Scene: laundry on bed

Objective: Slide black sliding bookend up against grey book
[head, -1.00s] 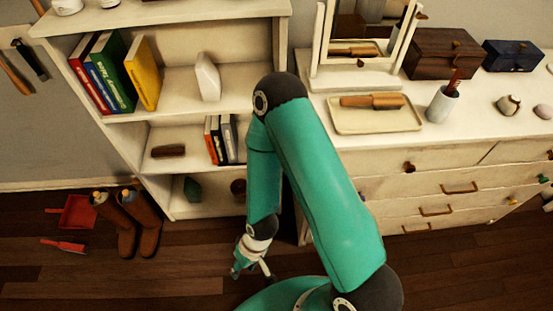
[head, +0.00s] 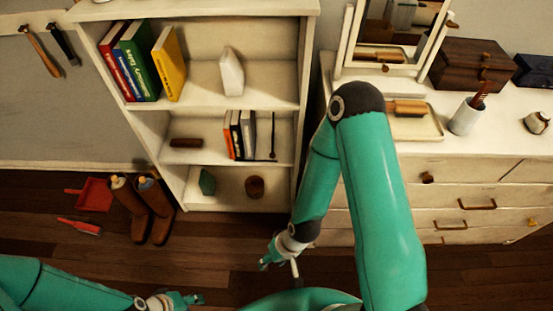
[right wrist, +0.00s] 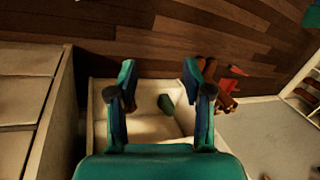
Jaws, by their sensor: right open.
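The black sliding bookend (head: 273,136) stands upright as a thin dark plate on the middle shelf, near the right side wall of the bookcase. The grey book (head: 248,134) is the rightmost of a small row to its left, with a clear gap between book and bookend. My right gripper (head: 278,256) is open and empty, low in front of the bookcase and apart from it; its two spread fingers also show in the right wrist view (right wrist: 160,80). My left gripper (head: 188,299) is at the bottom edge, far from the shelf; its finger opening is unclear.
The white bookcase (head: 315,8) holds taller books and a white block (head: 231,72) above, a brown block (head: 186,143) beside the row, and small objects on the bottom shelf. A drawer chest (head: 450,174) stands right.

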